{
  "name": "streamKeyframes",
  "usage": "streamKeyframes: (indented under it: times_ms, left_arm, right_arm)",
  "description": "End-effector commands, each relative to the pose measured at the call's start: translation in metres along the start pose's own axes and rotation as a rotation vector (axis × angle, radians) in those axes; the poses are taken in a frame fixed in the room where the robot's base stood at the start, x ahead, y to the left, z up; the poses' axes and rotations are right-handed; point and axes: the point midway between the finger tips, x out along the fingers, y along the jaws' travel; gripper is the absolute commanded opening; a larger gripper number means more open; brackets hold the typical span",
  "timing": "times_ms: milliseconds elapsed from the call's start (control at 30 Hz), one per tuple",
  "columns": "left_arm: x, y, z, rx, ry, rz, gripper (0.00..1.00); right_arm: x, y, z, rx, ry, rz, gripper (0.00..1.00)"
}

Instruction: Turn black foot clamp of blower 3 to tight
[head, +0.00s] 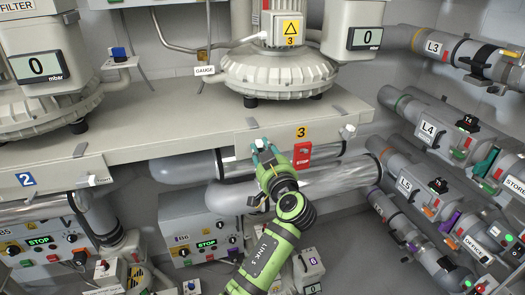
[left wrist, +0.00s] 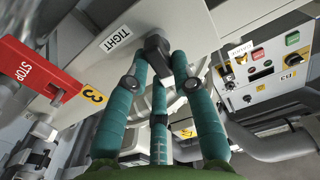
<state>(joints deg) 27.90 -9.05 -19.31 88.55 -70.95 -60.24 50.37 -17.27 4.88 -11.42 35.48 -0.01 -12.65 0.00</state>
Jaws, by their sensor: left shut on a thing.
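Blower 3 (head: 276,75) stands on the shelf, with a yellow 3 plate (head: 302,132) on the shelf's front panel. My left gripper (head: 261,146) has teal fingers and is at that front panel, left of the plate. In the left wrist view its fingers (left wrist: 160,60) close around the black foot clamp (left wrist: 156,44), right beside the TIGHT label (left wrist: 117,38). Much of the clamp is hidden by the fingers, so its exact angle cannot be told. In the head view the clamp is hidden behind the gripper. My right gripper is not in view.
A red STOP tag (head: 303,155) hangs just right of the gripper. Grey pipes (head: 330,180) run below the shelf. A control box (head: 200,236) stands below left. Valves and labelled pipes (head: 435,130) line the right wall.

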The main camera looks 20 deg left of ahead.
Motion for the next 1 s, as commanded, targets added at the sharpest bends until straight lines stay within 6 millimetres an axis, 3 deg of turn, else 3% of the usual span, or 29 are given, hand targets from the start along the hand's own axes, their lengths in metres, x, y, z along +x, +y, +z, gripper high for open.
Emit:
streamKeyframes:
  times_ms: [467, 1000]
  left_arm:
    - [0.002, 0.003, 0.003, 0.4, -0.001, -0.004, 0.0]
    - [0.002, 0.005, 0.007, 0.915, -0.003, -0.006, 0.0]
  right_arm:
    - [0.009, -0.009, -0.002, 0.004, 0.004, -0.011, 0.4]
    - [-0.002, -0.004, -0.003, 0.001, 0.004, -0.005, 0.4]
